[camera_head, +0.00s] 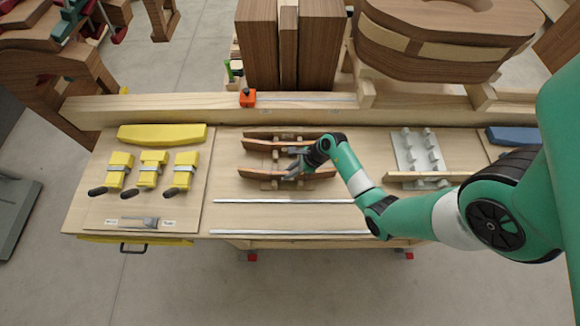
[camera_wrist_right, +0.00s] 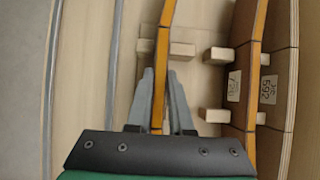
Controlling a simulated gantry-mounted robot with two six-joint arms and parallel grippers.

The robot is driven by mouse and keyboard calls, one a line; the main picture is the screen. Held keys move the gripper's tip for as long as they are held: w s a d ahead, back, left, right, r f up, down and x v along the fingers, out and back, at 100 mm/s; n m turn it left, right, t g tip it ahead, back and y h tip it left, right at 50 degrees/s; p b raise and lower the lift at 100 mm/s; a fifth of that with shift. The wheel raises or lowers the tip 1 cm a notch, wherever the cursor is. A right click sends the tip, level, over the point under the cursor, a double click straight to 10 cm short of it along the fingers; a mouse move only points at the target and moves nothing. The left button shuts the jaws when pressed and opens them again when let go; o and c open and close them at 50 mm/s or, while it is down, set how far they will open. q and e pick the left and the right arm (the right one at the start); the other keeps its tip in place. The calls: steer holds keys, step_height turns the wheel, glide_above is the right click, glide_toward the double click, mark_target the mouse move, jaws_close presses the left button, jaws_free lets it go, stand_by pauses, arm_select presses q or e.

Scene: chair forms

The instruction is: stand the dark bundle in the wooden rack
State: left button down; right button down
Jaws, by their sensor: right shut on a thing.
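The dark bundle (camera_head: 262,174) is a long, slightly curved dark-brown piece with an orange edge, at the front of the wooden rack (camera_head: 308,170). My right gripper (camera_head: 293,168) is shut on it. In the right wrist view the bundle (camera_wrist_right: 163,62) runs between the two fingers (camera_wrist_right: 161,105), its orange edge up. Light rack pegs (camera_wrist_right: 182,50) show beside it. Two similar pieces (camera_head: 262,146) stand in the rack behind it, and labelled ones show in the wrist view (camera_wrist_right: 243,85). Whether the held bundle rests on the rack base is hidden. My left gripper is not in view.
Yellow clamps (camera_head: 152,170) lie on the left board, below a yellow curved block (camera_head: 162,134). A pegged grey plate (camera_head: 418,152) stands to the right. Two metal strips (camera_head: 285,201) lie in front of the rack. A thick beam (camera_head: 200,108) bounds the back.

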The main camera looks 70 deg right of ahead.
steer(key=shift+f, duration=0.25)
steer(key=c, duration=0.7)
jaws_free()
steer(key=shift+c, duration=0.2)
steer(key=p+v, duration=0.2)
steer(key=v, duration=0.9)
steer(key=shift+s+d+r, duration=0.1)
steer(key=shift+s+r, duration=0.1)
steer(key=shift+r, duration=0.05)
